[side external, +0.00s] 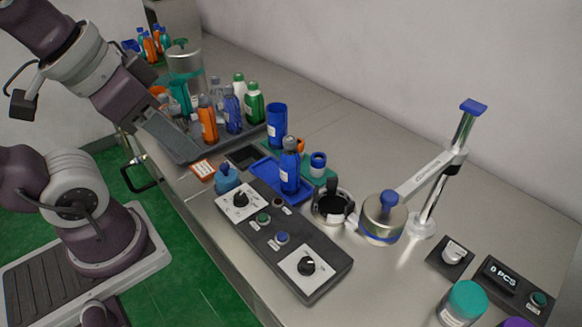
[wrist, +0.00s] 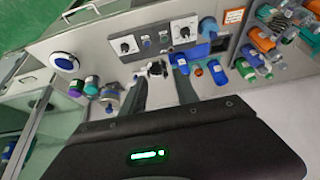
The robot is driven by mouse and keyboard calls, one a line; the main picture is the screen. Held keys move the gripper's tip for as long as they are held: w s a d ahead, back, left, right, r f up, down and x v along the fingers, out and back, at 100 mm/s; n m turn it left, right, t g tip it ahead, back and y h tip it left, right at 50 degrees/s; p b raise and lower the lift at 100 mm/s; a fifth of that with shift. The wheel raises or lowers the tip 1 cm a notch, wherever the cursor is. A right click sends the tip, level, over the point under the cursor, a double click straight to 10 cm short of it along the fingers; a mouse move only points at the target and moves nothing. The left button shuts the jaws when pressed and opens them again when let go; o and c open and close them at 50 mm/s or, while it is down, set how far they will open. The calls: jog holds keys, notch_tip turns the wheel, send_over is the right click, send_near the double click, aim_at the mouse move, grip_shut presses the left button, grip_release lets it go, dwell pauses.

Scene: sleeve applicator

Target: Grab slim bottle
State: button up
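Several slim bottles are in view, and I cannot tell which one the task means. A dark blue bottle (side external: 290,167) stands upright on a blue tray (side external: 266,174); in the wrist view a blue bottle (wrist: 181,63) shows by the blue tray (wrist: 192,52). Orange (side external: 208,120), blue (side external: 233,110) and green (side external: 255,104) bottles stand together in a grey bin at the back. The wrist view shows bottles grouped at the right, including an orange one (wrist: 262,40). My gripper (wrist: 160,80) is open, its two fingers apart with nothing held between them, above the bench.
A control panel (side external: 285,246) with knobs and buttons lies along the front edge. A metal applicator (side external: 383,220) with a tall post (side external: 452,150) stands right of the tray. A wide blue cylinder (side external: 277,122) stands behind the tray. The bench's back right is clear.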

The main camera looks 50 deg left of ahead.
jog(key=o, duration=0.7)
jog(key=shift+o, duration=0.2)
